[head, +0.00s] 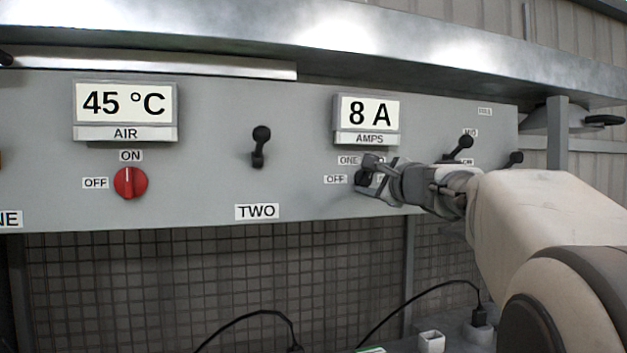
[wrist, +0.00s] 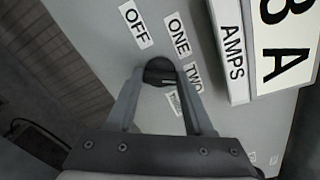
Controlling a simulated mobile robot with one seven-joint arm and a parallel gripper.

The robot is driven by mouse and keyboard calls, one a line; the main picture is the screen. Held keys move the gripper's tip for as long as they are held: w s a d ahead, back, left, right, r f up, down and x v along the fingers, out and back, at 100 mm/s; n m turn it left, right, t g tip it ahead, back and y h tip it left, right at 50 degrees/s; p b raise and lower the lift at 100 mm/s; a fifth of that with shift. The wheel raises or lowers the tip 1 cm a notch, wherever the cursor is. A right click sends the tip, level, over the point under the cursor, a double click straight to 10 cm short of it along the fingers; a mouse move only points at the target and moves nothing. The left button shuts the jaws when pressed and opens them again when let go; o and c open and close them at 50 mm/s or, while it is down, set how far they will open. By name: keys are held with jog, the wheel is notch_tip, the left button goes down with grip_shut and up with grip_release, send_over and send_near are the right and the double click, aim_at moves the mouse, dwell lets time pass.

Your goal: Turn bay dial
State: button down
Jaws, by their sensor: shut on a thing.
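The bay dial (wrist: 158,69) is a dark round knob on the grey panel, below the AMPS display (head: 367,118) that reads 8 A. In the wrist view, labels OFF, ONE, TWO and a partly covered one stand around it. My gripper (wrist: 163,80) has a finger on either side of the dial and is shut on it. In the head view, my gripper (head: 372,174) covers most of the dial and the labels to its right. A short light mark shows on the dial, but I cannot tell which label it points to.
A red dial (head: 130,183) sits at the left under the AIR display (head: 125,110) reading 45 °C. Black levers stick out at the middle (head: 260,145) and right (head: 460,147). A metal shelf (head: 300,40) overhangs the panel.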

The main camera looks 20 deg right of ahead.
jog(key=shift+c, duration=1.4)
grip_release()
jog(key=shift+s, duration=0.2)
